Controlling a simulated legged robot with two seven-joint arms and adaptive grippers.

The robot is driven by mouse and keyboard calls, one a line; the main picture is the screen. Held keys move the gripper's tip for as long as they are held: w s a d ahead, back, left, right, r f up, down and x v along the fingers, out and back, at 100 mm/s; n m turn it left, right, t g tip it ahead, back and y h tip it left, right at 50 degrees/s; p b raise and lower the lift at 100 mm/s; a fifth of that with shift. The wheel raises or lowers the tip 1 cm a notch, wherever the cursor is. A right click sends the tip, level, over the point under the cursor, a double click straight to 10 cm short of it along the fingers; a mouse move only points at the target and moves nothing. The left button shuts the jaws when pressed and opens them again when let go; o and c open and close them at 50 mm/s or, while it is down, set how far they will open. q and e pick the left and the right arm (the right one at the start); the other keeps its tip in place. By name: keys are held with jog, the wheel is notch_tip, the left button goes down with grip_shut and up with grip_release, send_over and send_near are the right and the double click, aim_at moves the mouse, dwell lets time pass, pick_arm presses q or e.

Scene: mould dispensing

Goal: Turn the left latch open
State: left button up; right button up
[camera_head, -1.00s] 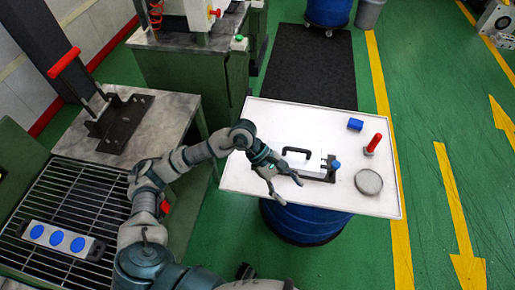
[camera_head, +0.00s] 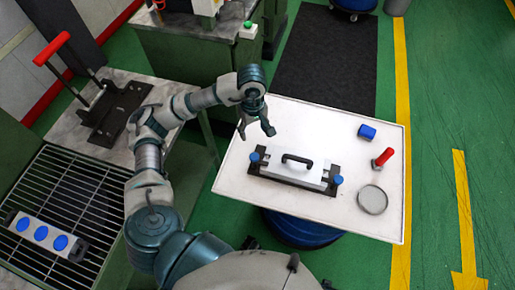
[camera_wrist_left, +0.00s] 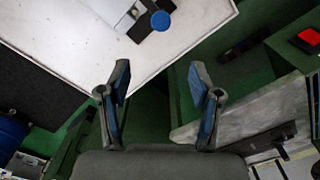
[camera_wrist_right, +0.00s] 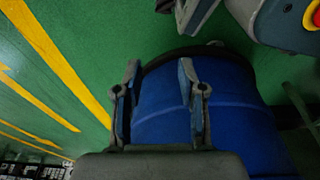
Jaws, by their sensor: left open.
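The mould (camera_head: 295,171) lies on the white table, a light block on a dark base with a black handle on top. Its left latch has a blue knob (camera_head: 255,157); the knob also shows at the top of the left wrist view (camera_wrist_left: 160,20). The right latch has a blue knob (camera_head: 337,180) at the other end. My left gripper (camera_head: 257,132) is open and empty above the table's left part, behind the left latch and apart from it. My right gripper (camera_wrist_right: 157,75) shows only in its own wrist view, fingers apart with nothing between them, in front of a blue barrel.
The white table (camera_head: 235,180) also holds a blue cylinder (camera_head: 367,132), a red-handled tool (camera_head: 384,157) and a round grey dish (camera_head: 372,199). A grate (camera_head: 75,195) with a blue-dotted block (camera_head: 45,236) and a bench with a red-handled lever press (camera_head: 115,112) stand left.

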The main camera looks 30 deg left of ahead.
aim_at(254, 156)
pick_arm(q)
jog(key=f, duration=0.8)
jog(key=f+b, duration=0.1)
jog(key=f, duration=0.7)
jog(key=shift+s+d, duration=0.1)
jog(key=shift+s, duration=0.1)
pick_arm(e)
jog(key=shift+w+r, duration=0.1)
jog(key=shift+r, duration=0.8)
pick_arm(q)
jog(key=shift+c, duration=0.4)
jog(key=c, duration=1.1)
pick_arm(e)
jog(key=shift+s+f, duration=0.1)
jog(key=shift+s, duration=0.1)
